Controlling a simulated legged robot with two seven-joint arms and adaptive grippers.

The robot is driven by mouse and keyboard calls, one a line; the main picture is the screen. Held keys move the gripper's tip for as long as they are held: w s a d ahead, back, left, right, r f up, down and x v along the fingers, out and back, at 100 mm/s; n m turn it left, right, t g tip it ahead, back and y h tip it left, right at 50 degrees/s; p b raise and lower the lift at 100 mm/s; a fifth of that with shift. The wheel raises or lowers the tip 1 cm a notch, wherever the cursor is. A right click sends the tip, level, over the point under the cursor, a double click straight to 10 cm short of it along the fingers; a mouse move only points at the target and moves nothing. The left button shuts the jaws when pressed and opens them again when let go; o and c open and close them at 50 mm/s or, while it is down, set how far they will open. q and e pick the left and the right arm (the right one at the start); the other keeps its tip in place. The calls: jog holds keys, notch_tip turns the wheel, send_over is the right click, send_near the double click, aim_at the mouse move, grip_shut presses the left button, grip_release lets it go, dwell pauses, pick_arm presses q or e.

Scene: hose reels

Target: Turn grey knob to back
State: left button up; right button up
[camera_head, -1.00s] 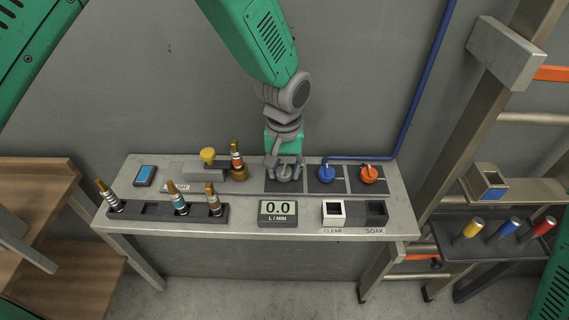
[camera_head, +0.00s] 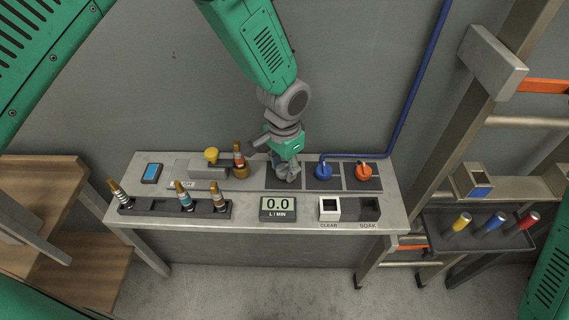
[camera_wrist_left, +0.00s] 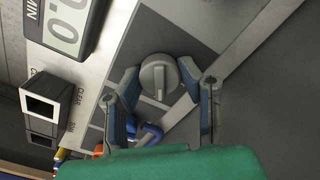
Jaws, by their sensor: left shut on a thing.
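The grey knob (camera_wrist_left: 159,78) is a round dial with a raised bar, on a dark square plate of the bench panel. In the left wrist view it sits between the two fingers of my left gripper (camera_wrist_left: 162,103), which is shut on it. In the head view my left gripper (camera_head: 287,174) comes down from above and behind onto the knob and mostly hides it. The knob's exact pointing direction cannot be told from the head view. My right gripper is not in view.
A blue knob (camera_head: 323,171) and an orange knob (camera_head: 363,171) stand close to the right. A brass-based nozzle (camera_head: 240,162) and a yellow knob (camera_head: 211,155) stand to the left. In front are a display reading 0.0 (camera_head: 277,207) and several nozzles in a black rack (camera_head: 130,209).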

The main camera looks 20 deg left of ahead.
aim_at(284, 166)
pick_arm(q)
jog(key=shift+w+m, duration=0.1)
jog(key=shift+m, duration=0.2)
jog(key=o, duration=1.1)
jog(key=shift+r, duration=0.25)
notch_tip(284, 166, up, 12)
jog(key=shift+f, duration=0.25)
jog(key=shift+f, duration=0.1)
